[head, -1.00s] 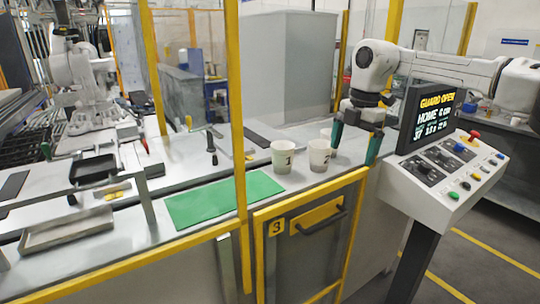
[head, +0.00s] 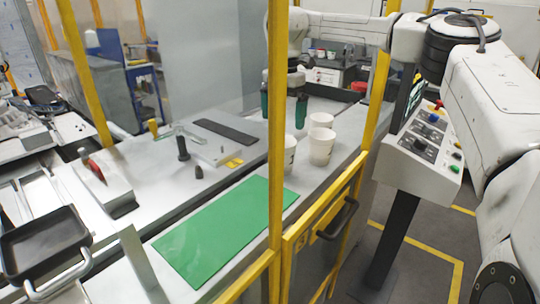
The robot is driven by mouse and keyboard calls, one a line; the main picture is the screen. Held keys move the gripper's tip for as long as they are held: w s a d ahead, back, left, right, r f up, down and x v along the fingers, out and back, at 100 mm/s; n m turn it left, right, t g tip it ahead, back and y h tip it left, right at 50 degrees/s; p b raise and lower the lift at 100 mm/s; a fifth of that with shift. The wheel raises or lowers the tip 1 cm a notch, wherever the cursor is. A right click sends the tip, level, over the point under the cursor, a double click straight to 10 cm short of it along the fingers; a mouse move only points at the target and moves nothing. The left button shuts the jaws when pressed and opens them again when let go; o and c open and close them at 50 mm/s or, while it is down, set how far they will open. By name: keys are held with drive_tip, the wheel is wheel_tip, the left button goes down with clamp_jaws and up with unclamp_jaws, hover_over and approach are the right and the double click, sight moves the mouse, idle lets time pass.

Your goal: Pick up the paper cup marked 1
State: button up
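Three white paper cups stand upright on the grey counter. The left cup (head: 291,150) is partly hidden by a yellow post; it bore a 1 in the earlier frame, but its dark mark is not readable now. A second cup (head: 320,149) stands right of it, and a third cup (head: 321,120) stands behind; no number shows on either. My gripper (head: 283,121) has green fingers spread apart. It points down above and near the left cup, apparently empty. The post crosses in front of it, and the exact gap to the cup cannot be told.
A green mat (head: 220,232) lies in front of the cups. The yellow post (head: 276,190) and a yellow-framed guard door (head: 325,225) stand before the counter. A control panel (head: 428,140) is at right. A black plate (head: 225,130) and a black tray (head: 45,243) lie left.

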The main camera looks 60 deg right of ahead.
sight(282, 149)
drive_tip(key=shift+a+f+p, duration=0.2)
drive_tip(key=shift+f+p, duration=0.6)
drive_tip(key=shift+f, duration=4.35)
drive_tip(key=c, duration=0.9)
